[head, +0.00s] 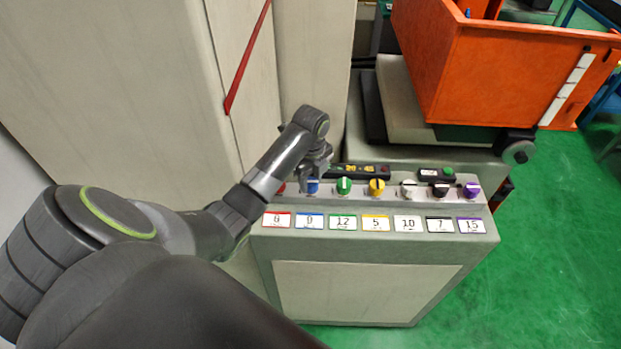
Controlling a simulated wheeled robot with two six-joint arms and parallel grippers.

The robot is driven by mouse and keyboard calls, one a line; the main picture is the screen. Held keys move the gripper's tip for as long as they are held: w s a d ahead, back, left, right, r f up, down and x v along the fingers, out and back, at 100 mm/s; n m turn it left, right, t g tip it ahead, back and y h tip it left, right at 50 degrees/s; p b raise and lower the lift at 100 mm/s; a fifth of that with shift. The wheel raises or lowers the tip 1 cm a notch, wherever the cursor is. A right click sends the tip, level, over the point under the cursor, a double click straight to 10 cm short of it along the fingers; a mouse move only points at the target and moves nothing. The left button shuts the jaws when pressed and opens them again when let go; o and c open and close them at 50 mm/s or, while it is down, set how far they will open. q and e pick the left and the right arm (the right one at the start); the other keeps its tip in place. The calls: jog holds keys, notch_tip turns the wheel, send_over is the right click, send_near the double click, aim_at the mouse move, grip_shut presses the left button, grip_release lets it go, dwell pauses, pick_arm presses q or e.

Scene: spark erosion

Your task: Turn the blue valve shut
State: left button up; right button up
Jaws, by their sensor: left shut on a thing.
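The blue valve (312,187) is a small round knob on the sloping top of a beige cabinet, second from the left in a row of coloured knobs. My left gripper (313,178) reaches down over it from above and is shut on it, hiding most of the knob. The blue-edged label (310,222) below it reads 0. My right gripper is not in view.
A partly hidden red knob (281,188) sits left of the blue one, and a green knob (344,186) close on its right. Yellow (377,187), white, black and purple knobs follow. A dark display strip (360,170) lies behind. An orange tank (480,70) stands behind right.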

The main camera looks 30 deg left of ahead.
pick_arm(q)
jog(key=shift+s+d+f, duration=0.1)
dwell(0.4)
jog(key=o, duration=1)
